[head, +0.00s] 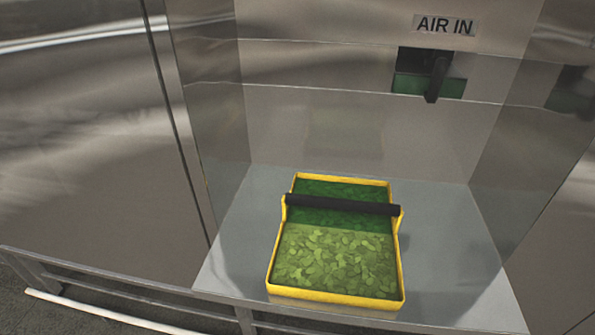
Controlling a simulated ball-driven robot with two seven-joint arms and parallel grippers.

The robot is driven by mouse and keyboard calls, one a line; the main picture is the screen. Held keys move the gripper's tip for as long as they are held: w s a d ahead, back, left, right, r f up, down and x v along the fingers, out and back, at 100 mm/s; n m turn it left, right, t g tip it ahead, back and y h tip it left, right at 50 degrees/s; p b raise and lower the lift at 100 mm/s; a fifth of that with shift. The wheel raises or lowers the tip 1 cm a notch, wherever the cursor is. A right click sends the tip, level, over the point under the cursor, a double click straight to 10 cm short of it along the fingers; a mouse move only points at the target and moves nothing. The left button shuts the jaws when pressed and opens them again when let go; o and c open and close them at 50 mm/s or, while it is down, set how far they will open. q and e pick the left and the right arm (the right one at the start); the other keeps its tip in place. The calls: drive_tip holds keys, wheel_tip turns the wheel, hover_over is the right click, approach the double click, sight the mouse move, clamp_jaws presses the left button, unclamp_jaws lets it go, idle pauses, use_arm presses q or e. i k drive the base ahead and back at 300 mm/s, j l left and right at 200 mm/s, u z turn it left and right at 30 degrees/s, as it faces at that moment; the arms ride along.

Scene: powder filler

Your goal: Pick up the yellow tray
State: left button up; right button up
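The yellow tray (335,298) sits flat on a metal shelf in the lower middle of the head view. It holds green leaf-like pieces (335,258), darker in the far part and lighter in the near part. A black bar handle (345,205) crosses above the tray from side to side, joined to yellow brackets on both sides. Neither of my grippers shows in the head view.
The metal shelf (235,265) has bare room on both sides of the tray. Steel walls enclose it at the back and sides. A black lever (437,78) sits in a recess below the "AIR IN" label (445,25). A floor-level rail frame (120,290) runs at lower left.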

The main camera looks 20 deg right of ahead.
sight(337, 243)
drive_tip(key=i+z, duration=0.15)
drive_tip(key=z, duration=0.25)
drive_tip(key=i+z, duration=0.15)
drive_tip(key=z, duration=0.3)
drive_tip(key=j, duration=0.1)
